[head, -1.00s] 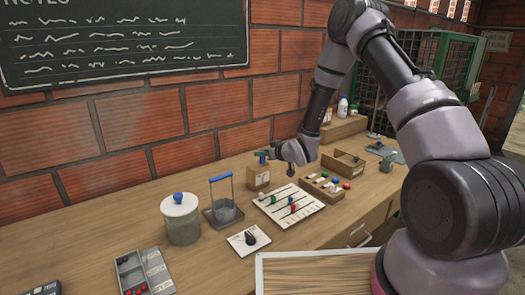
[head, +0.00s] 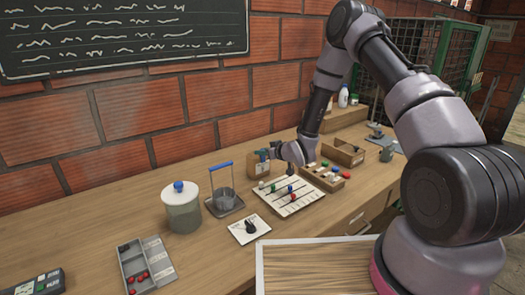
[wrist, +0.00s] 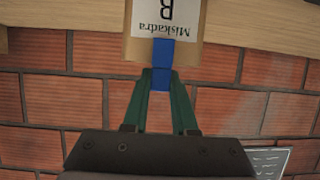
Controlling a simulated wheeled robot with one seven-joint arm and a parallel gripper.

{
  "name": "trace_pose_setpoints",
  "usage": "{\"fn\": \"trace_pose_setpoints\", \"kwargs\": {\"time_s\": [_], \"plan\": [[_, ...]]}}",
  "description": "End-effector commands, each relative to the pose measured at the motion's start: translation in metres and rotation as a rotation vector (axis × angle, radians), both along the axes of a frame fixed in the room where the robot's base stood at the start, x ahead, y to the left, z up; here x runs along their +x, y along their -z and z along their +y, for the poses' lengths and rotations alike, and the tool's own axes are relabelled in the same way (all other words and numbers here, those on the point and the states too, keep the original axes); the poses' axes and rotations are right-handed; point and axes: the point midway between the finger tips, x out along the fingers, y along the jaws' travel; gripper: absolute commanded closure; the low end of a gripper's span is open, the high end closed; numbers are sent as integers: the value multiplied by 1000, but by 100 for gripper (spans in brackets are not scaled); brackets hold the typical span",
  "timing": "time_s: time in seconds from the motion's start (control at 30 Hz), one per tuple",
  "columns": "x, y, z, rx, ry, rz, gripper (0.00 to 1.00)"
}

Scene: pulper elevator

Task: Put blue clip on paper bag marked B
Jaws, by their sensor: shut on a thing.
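The paper bag (head: 257,160) stands at the back of the bench against the brick wall. In the wrist view the bag (wrist: 136,48) appears upside down, and its white label (wrist: 190,22) reads "Miskadra B". My gripper (wrist: 161,78) is shut on the blue clip (wrist: 161,55), with a green finger on each side. The clip overlaps the bag's top edge and the label's edge in the wrist view; whether it grips the bag I cannot tell. In the head view my gripper (head: 268,152) is at the bag's top, and the clip (head: 262,153) shows small there.
Close by are a white board with coloured beads (head: 290,195), a wooden tray of coloured pieces (head: 324,178) and a stand with a blue bar (head: 224,197). A lidded jar (head: 182,209) stands to the left.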

Motion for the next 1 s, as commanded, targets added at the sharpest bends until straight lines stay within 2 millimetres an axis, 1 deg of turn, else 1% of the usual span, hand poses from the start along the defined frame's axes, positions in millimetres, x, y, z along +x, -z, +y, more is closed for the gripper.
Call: {"fn": "trace_pose_setpoints", "kwargs": {"time_s": [0.3, 0.33, 0.37, 0.4, 0.43, 0.77, 0.87, 1.0], "plan": [[0, 1, 0, 0, 0, 0, 100], [0, 1, 0, 0, 0, 0, 70], [0, 1, 0, 0, 0, 0, 59], [0, 1, 0, 0, 0, 0, 43], [0, 1, 0, 0, 0, 0, 39], [-1, 0, -1, 0, 0, 0, 39], [-8, -3, -7, 0, 1, 1, 39], [-27, -13, -21, 0, 2, 1, 39]]}}
